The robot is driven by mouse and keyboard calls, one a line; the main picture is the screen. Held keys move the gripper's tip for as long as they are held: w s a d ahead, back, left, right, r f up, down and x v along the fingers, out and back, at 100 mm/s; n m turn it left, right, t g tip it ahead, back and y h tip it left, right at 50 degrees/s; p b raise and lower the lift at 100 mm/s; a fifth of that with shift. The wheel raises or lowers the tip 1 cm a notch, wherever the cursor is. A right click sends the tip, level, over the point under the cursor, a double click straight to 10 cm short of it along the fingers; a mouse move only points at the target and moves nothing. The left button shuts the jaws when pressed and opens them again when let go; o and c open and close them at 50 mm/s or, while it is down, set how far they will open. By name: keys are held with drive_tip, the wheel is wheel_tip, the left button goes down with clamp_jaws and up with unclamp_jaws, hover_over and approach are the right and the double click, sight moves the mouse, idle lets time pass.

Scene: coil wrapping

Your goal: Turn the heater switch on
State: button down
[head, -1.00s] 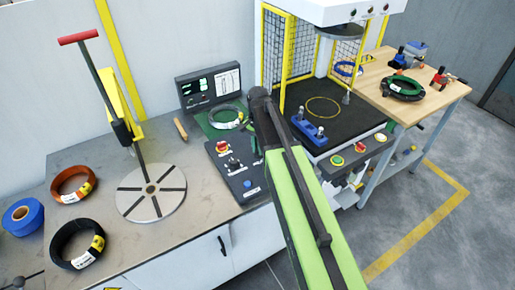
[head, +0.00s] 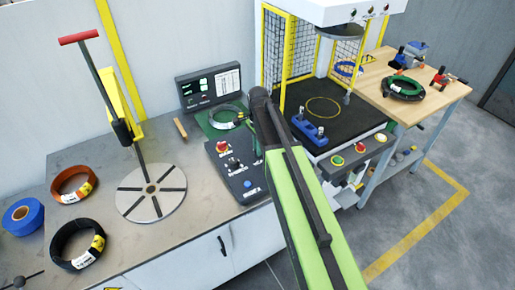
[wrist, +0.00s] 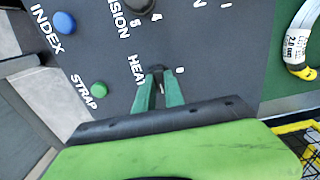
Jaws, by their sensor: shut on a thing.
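The heater switch (wrist: 157,69) is on the dark control panel in the wrist view, beside the partly covered "HEAT" lettering. Only its small dark end shows between my fingertips; its setting cannot be told. My gripper (wrist: 158,84) has green fingers that are closed around the switch. In the head view, the control panel (head: 222,172) lies on the bench to the left of my arm, which hides its right part and the heater switch.
On the same panel are a blue INDEX button (wrist: 64,22), a green STRAP button (wrist: 99,89) and a tension knob (wrist: 140,5). A red stop button (head: 223,146) sits at its far end. A coil with a white label (wrist: 300,40) lies beside the panel.

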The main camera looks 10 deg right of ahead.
drive_tip(key=shift+s+d, duration=0.1)
drive_tip(key=c, duration=1.4)
unclamp_jaws()
drive_tip(key=shift+c, duration=0.2)
drive_tip(key=shift+r, duration=0.1)
wheel_tip(320, 180, up, 17)
drive_tip(key=p, duration=1.7)
drive_tip(key=shift+r, duration=0.1)
